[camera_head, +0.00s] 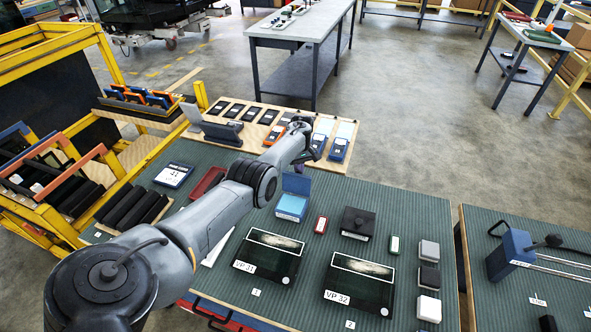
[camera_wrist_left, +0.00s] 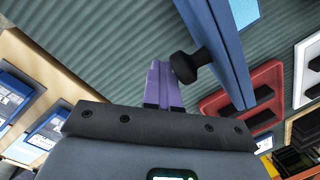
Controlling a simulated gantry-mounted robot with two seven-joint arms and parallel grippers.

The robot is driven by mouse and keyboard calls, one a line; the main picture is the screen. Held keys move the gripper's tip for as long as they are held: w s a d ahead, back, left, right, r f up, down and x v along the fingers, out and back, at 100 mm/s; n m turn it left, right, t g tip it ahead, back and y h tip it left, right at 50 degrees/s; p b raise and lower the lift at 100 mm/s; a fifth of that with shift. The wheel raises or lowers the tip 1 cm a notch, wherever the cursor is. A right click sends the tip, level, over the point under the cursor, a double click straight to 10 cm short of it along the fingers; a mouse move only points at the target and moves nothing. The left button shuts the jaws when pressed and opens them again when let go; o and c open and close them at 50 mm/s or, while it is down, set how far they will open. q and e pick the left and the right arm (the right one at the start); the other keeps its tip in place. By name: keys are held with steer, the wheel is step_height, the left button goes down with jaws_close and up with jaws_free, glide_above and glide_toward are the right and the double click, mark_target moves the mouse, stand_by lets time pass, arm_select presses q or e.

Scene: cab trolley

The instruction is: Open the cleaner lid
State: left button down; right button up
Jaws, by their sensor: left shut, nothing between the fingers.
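The cleaner is a small blue box (camera_head: 291,207) on the green ribbed table in the head view, with a light blue inside showing. Its blue lid (camera_head: 297,184) stands raised at the box's far edge. In the left wrist view the lid (camera_wrist_left: 222,45) is a steep blue panel with a black knob (camera_wrist_left: 190,66). My left gripper (camera_head: 300,168) is just beyond the lid. Its purple fingers (camera_wrist_left: 162,72) are shut and empty, close beside the knob; I cannot tell whether they touch it. My right gripper is not in view.
A red case (camera_head: 207,183) lies left of the cleaner, and a small red block (camera_head: 321,225) lies right. Black cases VP 31 (camera_head: 268,256) and VP 32 (camera_head: 360,284) are nearer. A wooden board (camera_head: 255,112) with blue and black devices lies beyond.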

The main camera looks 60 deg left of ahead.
arm_select(q)
steer(key=c, duration=1.5)
jaws_free()
steer(key=shift+w+d+r, duration=0.1)
steer(key=shift+w+d, duration=0.55)
steer(key=shift+w, duration=0.25)
steer(key=o, duration=0.3)
steer(key=shift+s+a+r, duration=0.1)
steer(key=shift+s, duration=0.05)
steer(key=o, duration=0.4)
steer(key=shift+s+a+r, duration=0.1)
steer(key=shift+s+a, duration=0.2)
steer(key=shift+c, duration=0.2)
steer(key=shift+d, duration=0.1)
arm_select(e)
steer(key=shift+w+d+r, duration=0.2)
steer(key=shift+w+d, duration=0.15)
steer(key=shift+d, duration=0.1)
arm_select(q)
step_height(320, 180, up, 11)
steer(key=w+a+p, duration=0.1)
steer(key=p, duration=0.1)
steer(key=shift+p, duration=0.3)
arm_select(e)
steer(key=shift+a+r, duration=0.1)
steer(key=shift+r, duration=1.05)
